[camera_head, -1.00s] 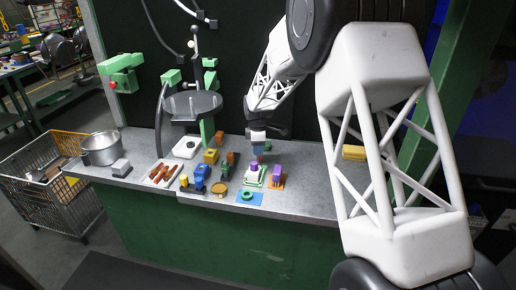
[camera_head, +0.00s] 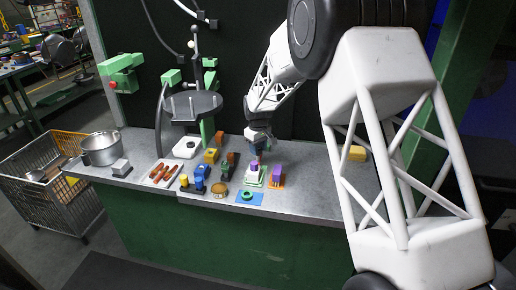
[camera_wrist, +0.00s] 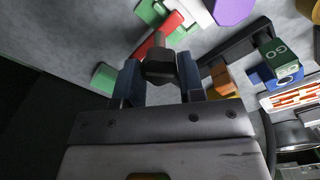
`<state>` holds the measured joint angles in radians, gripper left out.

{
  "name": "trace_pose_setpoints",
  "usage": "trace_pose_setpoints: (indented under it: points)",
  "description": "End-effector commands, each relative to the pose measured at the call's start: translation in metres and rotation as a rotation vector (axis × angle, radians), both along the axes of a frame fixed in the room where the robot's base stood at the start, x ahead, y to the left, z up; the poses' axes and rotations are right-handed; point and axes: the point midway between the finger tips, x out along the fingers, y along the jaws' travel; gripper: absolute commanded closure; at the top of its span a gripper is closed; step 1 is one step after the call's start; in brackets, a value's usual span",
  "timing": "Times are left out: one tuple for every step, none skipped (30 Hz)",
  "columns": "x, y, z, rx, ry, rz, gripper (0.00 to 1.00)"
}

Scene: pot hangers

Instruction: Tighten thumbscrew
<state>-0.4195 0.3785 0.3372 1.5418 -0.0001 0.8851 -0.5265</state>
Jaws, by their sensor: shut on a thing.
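My gripper (camera_wrist: 160,80) shows in the wrist view with its two blue fingers on either side of a dark knob-like piece (camera_wrist: 160,66), which I take for the thumbscrew; it is shut on it. A brownish shaft end sticks out beyond the fingertips. A red bar (camera_wrist: 157,36) and a green-and-white fixture (camera_wrist: 190,12) lie just beyond, with a purple part (camera_wrist: 234,8) beside them. Whether the knob touches the fixture is hidden. In the head view my gripper (camera_head: 258,147) points down above the fixture (camera_head: 253,180) with its purple part (camera_head: 254,168).
A purple block on an orange base (camera_head: 277,175) stands close right of the fixture. A blue plate with a green ring (camera_head: 249,196) lies in front. Several coloured blocks stand to the left, near a tray of red-brown pieces (camera_head: 163,173). The right of the grey bench is mostly clear.

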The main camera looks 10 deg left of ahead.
Motion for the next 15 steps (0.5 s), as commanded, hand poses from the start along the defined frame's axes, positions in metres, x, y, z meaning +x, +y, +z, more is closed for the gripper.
trace_pose_setpoints:
  points:
    - [0.0002, 0.0008, 0.0003, 0.001, -0.001, -0.043, 0.88]
    - [0.0002, 0.0007, 0.0003, 0.001, -0.001, -0.072, 0.88]
    - [0.0002, 0.0007, 0.0005, 0.002, -0.001, -0.11, 0.88]
    - [0.0002, 0.0008, 0.0006, 0.001, -0.002, -0.138, 0.88]
    - [0.0002, 0.0008, 0.0008, 0.001, -0.002, -0.167, 0.88]
    - [0.0002, 0.0007, 0.0008, 0.001, -0.002, -0.205, 0.88]
    - [0.0003, 0.0008, 0.0009, 0.001, -0.002, -0.233, 0.88]
    - [0.0002, 0.0007, 0.0008, 0.001, -0.002, -0.262, 0.88]
    - [0.0003, 0.0008, 0.0008, 0.001, -0.002, -0.3, 0.88]
    - [0.0004, 0.0007, 0.0009, 0.001, -0.002, -0.328, 0.88]
    - [0.0004, 0.0008, 0.001, 0.002, -0.003, -0.357, 0.88]
    - [0.0006, 0.0008, 0.0012, 0.002, -0.003, -0.395, 0.88]
    - [0.0007, 0.0008, 0.0013, 0.001, -0.003, -0.423, 0.88]
    - [0.0007, 0.0008, 0.0014, 0.001, -0.003, -0.451, 0.88]
    - [0.0008, 0.0008, 0.0014, 0.001, -0.003, -0.487, 0.88]
